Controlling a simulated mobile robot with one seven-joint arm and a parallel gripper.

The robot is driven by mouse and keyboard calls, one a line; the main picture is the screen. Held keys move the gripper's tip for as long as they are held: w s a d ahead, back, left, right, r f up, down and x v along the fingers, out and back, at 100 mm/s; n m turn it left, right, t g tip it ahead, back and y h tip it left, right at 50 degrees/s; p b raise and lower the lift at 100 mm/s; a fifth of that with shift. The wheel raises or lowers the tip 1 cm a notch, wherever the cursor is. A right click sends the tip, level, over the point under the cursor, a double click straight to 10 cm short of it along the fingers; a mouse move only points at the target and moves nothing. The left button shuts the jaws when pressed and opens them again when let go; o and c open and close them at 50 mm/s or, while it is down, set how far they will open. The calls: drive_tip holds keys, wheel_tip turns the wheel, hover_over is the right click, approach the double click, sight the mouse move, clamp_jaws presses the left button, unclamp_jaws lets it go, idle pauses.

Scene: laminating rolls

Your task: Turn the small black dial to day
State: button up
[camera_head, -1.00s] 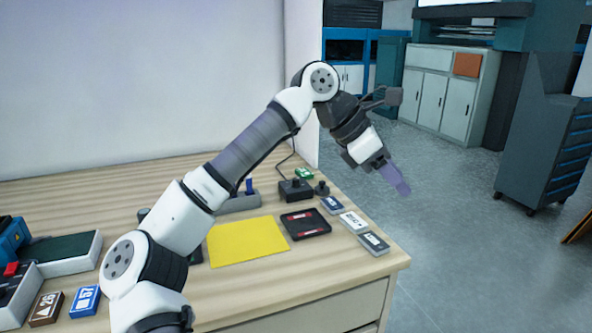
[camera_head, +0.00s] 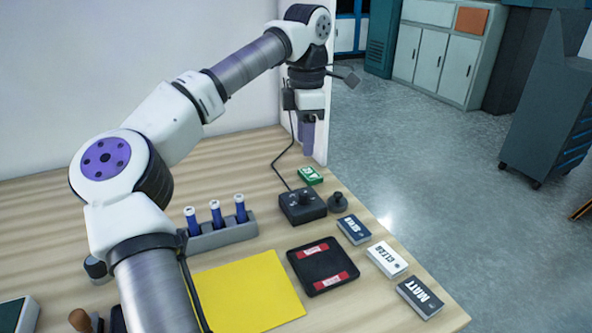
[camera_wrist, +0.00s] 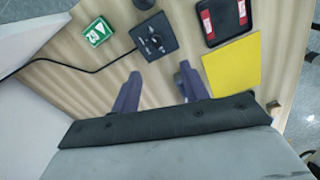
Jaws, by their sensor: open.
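The small black dial (camera_head: 304,196) sits on top of a black box (camera_head: 303,212) with a cable, near the table's right edge. In the wrist view the dial (camera_wrist: 155,41) shows on the box's face beyond my fingertips. Small white marks surround it, too small to read, so I cannot tell its setting. My gripper (camera_head: 308,148) points down in the air above the table's far right part. In the wrist view my gripper (camera_wrist: 157,76) has its two purple fingers apart with nothing between them. The fingers are not touching the dial.
A separate black knob (camera_head: 338,202) stands just right of the box. A green box (camera_head: 310,175) lies behind it. A black tray (camera_head: 324,280), labelled cards such as MATT (camera_head: 420,296), a yellow sheet (camera_head: 250,290) and a blue-vial rack (camera_head: 228,234) are nearby.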

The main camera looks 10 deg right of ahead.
sight(304, 193)
drive_tip(key=f, duration=0.4)
drive_tip(key=f+p, duration=0.1)
drive_tip(key=f, duration=0.8)
drive_tip(key=shift+w+f+p, duration=0.3)
drive_tip(key=shift+w+p, duration=0.05)
drive_tip(key=shift+p, duration=0.05)
clamp_jaws()
